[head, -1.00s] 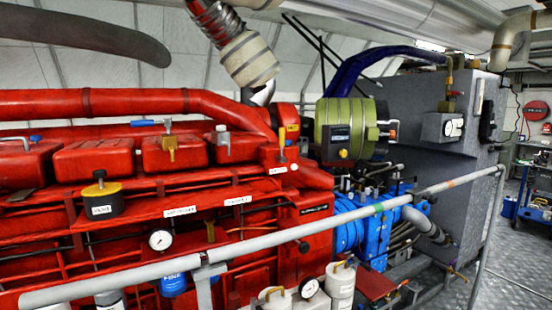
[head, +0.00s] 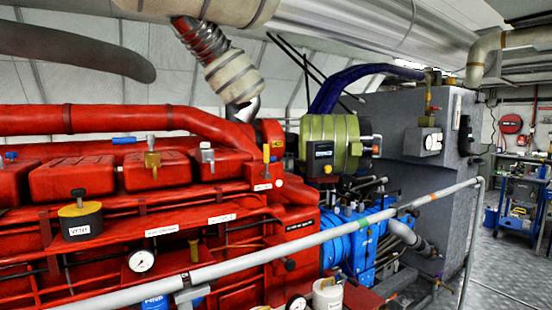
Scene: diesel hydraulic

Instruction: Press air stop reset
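I cannot tell which part is the air stop reset; the labels are too small to read surely. The red engine (head: 225,195) fills the left and middle of the head view. On it are a black-and-yellow unit with a black knob (head: 80,215), a blue-handled valve (head: 150,148), a silver valve (head: 208,155) and a small yellow lever (head: 266,152). White label strips (head: 222,219) sit along the engine's upper ledge. Neither of my grippers is in view.
A grey handrail (head: 330,233) runs diagonally across the front of the engine. A green cylinder (head: 328,143), blue pump unit (head: 345,238) and grey cabinet (head: 400,160) stand to the right. Open metal floor (head: 500,275) lies at far right, before a blue trolley (head: 515,217).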

